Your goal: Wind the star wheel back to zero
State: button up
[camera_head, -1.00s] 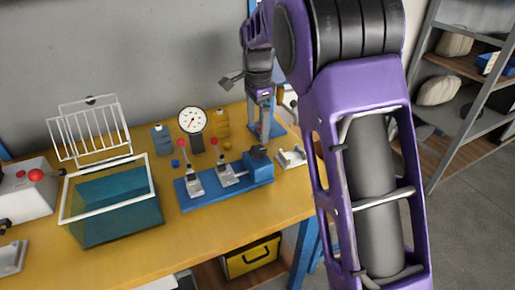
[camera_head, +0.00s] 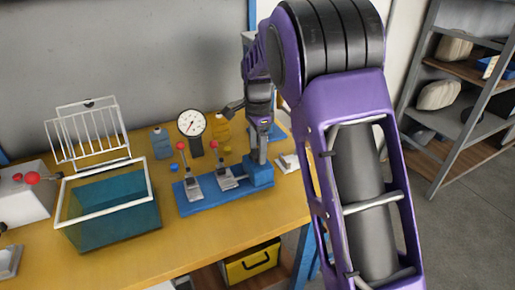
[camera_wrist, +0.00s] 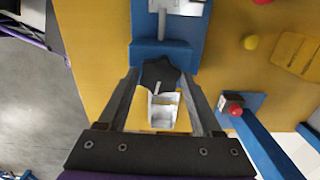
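The star wheel (camera_wrist: 161,74) is a dark, star-shaped knob at the end of the blue fixture (camera_wrist: 196,50) in the wrist view. A short pale mark shows on it. My gripper (camera_wrist: 160,76) is open, with one finger on each side of the wheel and small gaps visible. I cannot tell whether either finger touches it. In the head view my gripper (camera_head: 258,160) is down at the right end of the blue fixture (camera_head: 205,199) and hides the wheel. The fixture carries two clamps with red-knobbed levers (camera_head: 187,168).
A teal tank (camera_head: 112,220) is at the left. A white-and-grey part (camera_wrist: 162,108) lies below the wheel in the wrist view. The bench front is clear.

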jog(key=c, duration=0.7)
jog(key=shift+n, duration=0.3)
jog(key=n+p, duration=0.2)
jog(key=n, duration=0.1)
jog(key=shift+r+n, duration=0.15)
jog(key=shift+n, duration=0.15)
jog(key=n+p, duration=0.2)
jog(key=n, duration=0.3)
jog(key=shift+p, duration=0.3)
jog(key=n+p, duration=0.1)
jog(key=n, duration=0.4)
jog(key=shift+d+n, duration=0.1)
jog(key=shift+n, duration=0.3)
jog(key=n+p, duration=0.1)
jog(key=n, duration=0.3)
jog(key=shift+n+p, duration=0.35)
jog(key=shift+n, duration=0.05)
